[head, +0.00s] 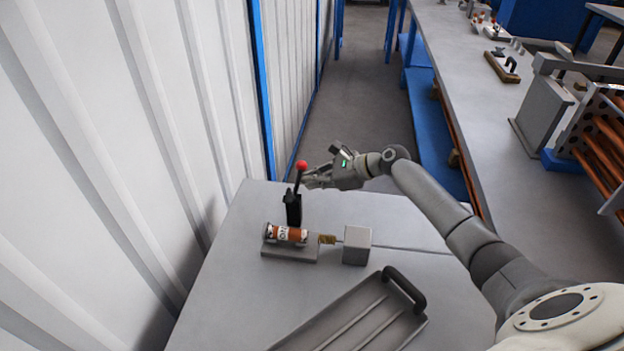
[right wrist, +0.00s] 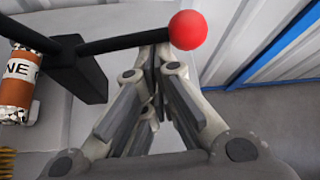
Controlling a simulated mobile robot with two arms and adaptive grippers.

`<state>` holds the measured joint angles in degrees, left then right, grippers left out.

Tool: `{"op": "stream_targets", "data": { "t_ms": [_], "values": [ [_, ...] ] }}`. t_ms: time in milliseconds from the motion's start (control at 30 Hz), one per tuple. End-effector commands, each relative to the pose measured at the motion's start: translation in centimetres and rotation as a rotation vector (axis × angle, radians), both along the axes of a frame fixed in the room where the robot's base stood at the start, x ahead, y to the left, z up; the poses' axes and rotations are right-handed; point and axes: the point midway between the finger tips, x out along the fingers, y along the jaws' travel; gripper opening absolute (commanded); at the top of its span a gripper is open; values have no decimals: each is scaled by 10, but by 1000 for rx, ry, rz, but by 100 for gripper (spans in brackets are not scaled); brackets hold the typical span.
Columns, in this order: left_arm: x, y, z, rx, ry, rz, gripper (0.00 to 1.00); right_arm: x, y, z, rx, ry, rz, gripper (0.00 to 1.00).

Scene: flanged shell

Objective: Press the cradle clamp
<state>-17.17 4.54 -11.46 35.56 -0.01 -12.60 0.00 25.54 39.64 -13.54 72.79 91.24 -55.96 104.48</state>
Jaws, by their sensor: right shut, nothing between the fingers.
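The cradle clamp (head: 293,207) is a black upright post with a lever that ends in a red ball knob (head: 301,165). It stands behind a grey cradle base (head: 290,250). An orange-brown and white labelled cylinder (head: 290,234) lies in the cradle. My right gripper (head: 309,182) is beside the lever, just right of it and a little below the knob. In the right wrist view its fingers (right wrist: 158,60) are shut and empty, with the red knob (right wrist: 187,30) and black lever (right wrist: 120,43) right by the fingertips; I cannot tell if they touch. My left gripper does not show.
A grey block (head: 357,245) with a brass-coloured piece (head: 327,239) stands right of the cradle. A grey tray with a black handle (head: 405,290) lies at the table's front. A white corrugated wall (head: 110,130) closes the left side. A long bench (head: 470,110) runs along the right.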

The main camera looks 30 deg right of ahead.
Motion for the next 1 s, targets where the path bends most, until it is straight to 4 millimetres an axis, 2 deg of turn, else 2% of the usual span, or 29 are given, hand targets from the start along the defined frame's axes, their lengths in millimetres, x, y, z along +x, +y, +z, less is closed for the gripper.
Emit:
{"op": "stream_targets", "data": {
  "t_ms": [567, 833, 1000],
  "values": [
    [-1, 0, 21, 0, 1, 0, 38, 0, 1, 13, -73, -100, 1, 0],
    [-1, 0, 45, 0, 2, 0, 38, -3, 3, 30, -193, -261, 0, 0],
    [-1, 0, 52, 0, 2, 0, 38, -7, 6, 40, -291, -391, 0, 0]
  ]
}}
